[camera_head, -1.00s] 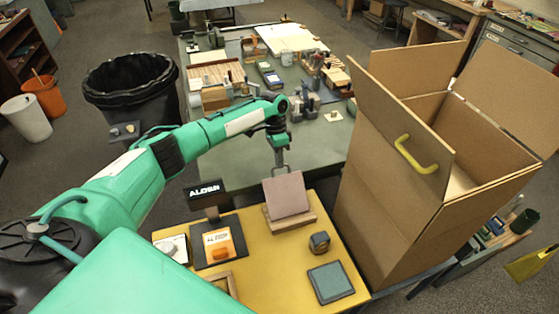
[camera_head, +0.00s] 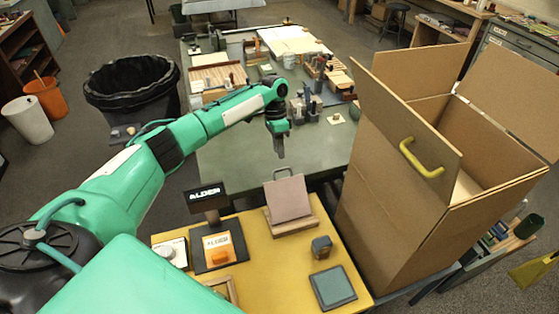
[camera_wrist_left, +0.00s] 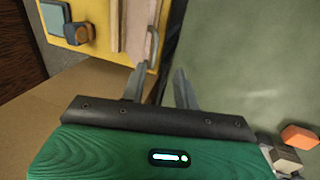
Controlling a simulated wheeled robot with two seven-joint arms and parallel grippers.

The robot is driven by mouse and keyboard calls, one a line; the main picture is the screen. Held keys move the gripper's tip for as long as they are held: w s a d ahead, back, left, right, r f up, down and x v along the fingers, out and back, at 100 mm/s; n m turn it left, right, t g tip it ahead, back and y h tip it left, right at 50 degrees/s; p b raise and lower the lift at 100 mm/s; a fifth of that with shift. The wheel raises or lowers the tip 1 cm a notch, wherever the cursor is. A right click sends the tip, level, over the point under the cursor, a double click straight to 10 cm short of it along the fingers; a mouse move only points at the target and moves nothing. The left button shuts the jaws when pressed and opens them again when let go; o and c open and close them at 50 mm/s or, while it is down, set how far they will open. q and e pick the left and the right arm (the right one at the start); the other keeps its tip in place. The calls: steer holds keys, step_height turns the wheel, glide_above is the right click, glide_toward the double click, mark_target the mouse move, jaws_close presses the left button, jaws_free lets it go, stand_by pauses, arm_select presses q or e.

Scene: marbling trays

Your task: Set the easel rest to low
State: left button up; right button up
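The easel (camera_head: 288,199) stands on the yellow board, a pinkish panel leaning back on a wooden base. A grey metal loop (camera_head: 282,173) shows at its top edge. In the left wrist view the easel (camera_wrist_left: 138,25) is seen from above and behind, with the grey metal piece (camera_wrist_left: 151,45) at its back. My left gripper (camera_head: 280,152) hangs beyond the easel, apart from it. In the left wrist view my left gripper (camera_wrist_left: 159,72) has its fingers spread with nothing between them. The easel's rest is mostly hidden behind the panel. My right gripper is not in view.
The yellow board (camera_head: 275,275) also bears a dark knob block (camera_head: 321,247), a grey-green pad (camera_head: 332,287) and an orange switch (camera_head: 219,255). A dark sign (camera_head: 207,197) stands left of the easel. A tall open carton (camera_head: 400,200) is at the right. Green table (camera_head: 230,160) lies beyond.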

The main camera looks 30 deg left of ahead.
arm_select(q)
steer(key=b+v, duration=0.1)
steer(key=v, duration=0.7)
steer(key=shift+r, duration=0.3)
steer(key=shift+f, duration=0.1)
